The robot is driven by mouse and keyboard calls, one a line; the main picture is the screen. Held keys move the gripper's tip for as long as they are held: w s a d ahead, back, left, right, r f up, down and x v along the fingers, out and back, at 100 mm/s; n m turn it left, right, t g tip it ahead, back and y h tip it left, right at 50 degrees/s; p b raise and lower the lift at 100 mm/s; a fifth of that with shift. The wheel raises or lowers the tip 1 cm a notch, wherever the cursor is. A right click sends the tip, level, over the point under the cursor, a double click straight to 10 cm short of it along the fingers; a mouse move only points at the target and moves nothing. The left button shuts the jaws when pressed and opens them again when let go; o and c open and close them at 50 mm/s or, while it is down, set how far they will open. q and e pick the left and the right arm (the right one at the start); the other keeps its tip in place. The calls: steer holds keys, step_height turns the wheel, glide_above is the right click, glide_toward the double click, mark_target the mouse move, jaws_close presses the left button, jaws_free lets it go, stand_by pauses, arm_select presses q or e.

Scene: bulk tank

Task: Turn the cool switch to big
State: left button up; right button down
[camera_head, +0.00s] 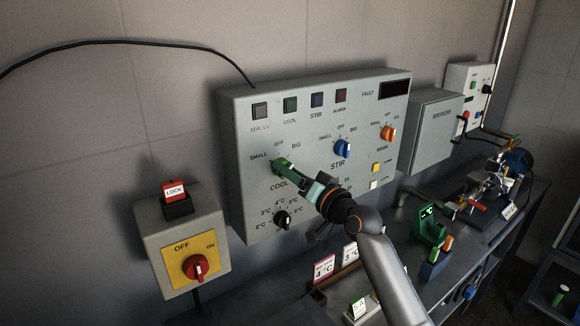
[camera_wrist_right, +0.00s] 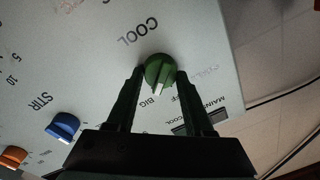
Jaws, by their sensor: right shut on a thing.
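The green COOL switch knob (camera_head: 279,163) sits on the grey control panel (camera_head: 245,120), with SMALL, OFF and BIG labels around it. In the right wrist view the green knob (camera_wrist_right: 159,70) is between my right gripper's two fingertips (camera_wrist_right: 160,74). In the head view my right gripper (camera_head: 288,168) is closed around it, hiding part of it. In the wrist view the knob's white pointer mark lies between OFF and BIG, close to BIG. My left gripper is not in view.
A blue STIR knob (camera_head: 342,149) and an orange knob (camera_head: 388,133) are to the right. A black temperature dial (camera_head: 282,220) is below. A red main switch (camera_head: 195,267) is at lower left. The bench (camera_head: 400,240) holds cards and small items.

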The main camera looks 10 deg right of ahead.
steer(key=shift+m, duration=0.3)
steer(key=shift+c, duration=1.4)
jaws_free()
steer(key=b+v, duration=0.1)
steer(key=v, duration=1.1)
steer(key=shift+s, duration=0.2)
steer(key=shift+d+f, duration=0.1)
